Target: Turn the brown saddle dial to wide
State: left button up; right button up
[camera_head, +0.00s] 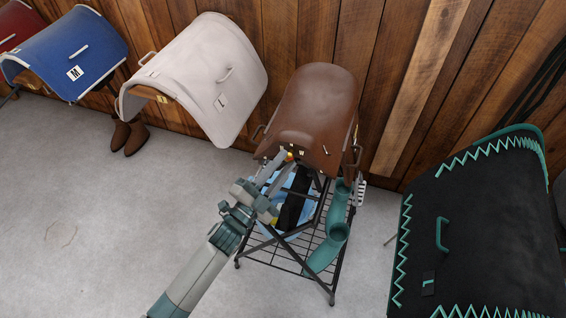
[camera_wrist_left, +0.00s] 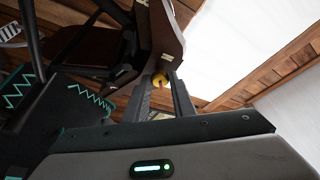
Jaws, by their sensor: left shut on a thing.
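The brown saddle (camera_head: 322,92) sits on a dark metal rack near the wall in the head view. I cannot read the dial's setting. My right gripper is not in view.
A white saddle pad (camera_head: 205,70) and a blue one (camera_head: 75,50) hang to the left. A black pad with green trim (camera_head: 475,230) stands at the right. The wire rack (camera_head: 290,265) below holds green rolls (camera_head: 330,245).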

pick_arm(q)
jog(key=shift+m, duration=0.5)
jog(key=o, duration=1)
jog(key=shift+a, duration=0.1)
jog(key=shift+s+a+f, duration=0.2)
jog(key=shift+s+a, duration=0.1)
jog(key=shift+s, duration=0.1)
jog(key=shift+r+b+v, duration=0.1)
jog(key=shift+b+v, duration=1.5)
jog(key=shift+v, duration=2.5)
jog(key=shift+r+b+v, duration=0.15)
jog(key=shift+b+v, duration=1.4)
jog(key=shift+v, duration=2.5)
jog(key=shift+a, duration=0.1)
